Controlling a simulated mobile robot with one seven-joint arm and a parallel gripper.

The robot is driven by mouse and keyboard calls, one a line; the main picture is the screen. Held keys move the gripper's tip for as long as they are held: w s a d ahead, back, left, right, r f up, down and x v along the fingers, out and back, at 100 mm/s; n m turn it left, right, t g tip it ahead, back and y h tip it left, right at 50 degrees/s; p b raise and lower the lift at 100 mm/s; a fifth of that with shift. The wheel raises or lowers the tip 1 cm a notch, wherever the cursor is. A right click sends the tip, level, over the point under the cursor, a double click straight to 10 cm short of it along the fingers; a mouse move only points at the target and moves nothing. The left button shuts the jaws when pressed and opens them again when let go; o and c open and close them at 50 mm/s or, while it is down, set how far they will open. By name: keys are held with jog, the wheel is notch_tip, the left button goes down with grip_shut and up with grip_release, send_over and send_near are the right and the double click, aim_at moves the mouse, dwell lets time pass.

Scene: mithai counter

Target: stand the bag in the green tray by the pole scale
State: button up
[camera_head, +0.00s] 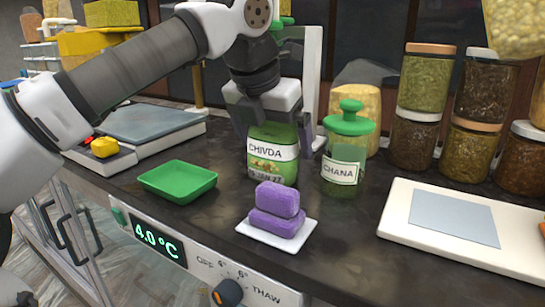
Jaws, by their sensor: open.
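The green bag (270,172) labelled CHIVDA stands upright on the dark counter, right of centre. My gripper (273,148) is above it with its jaws open, one finger on each side of the bag's upper part. The top of the bag is hidden by the gripper, and I cannot tell whether the fingers touch it. The green tray (178,194) is shallow and empty, to the left of the bag near the counter's front edge. The pole scale (150,123) is behind and left of the tray, with its thin pole (197,85) at the back.
A CHANA jar (345,155) with a green lid stands just right of my gripper. Purple blocks (277,208) sit on a white dish (250,230) in front of the bag. Several spice jars (427,80) and a flat scale (400,228) are on the right. Bare counter separates tray and bag.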

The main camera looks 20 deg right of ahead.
jog(key=shift+c, duration=0.3)
jog(key=c, duration=1)
jog(key=shift+r, duration=0.15)
jog(key=shift+c, duration=0.2)
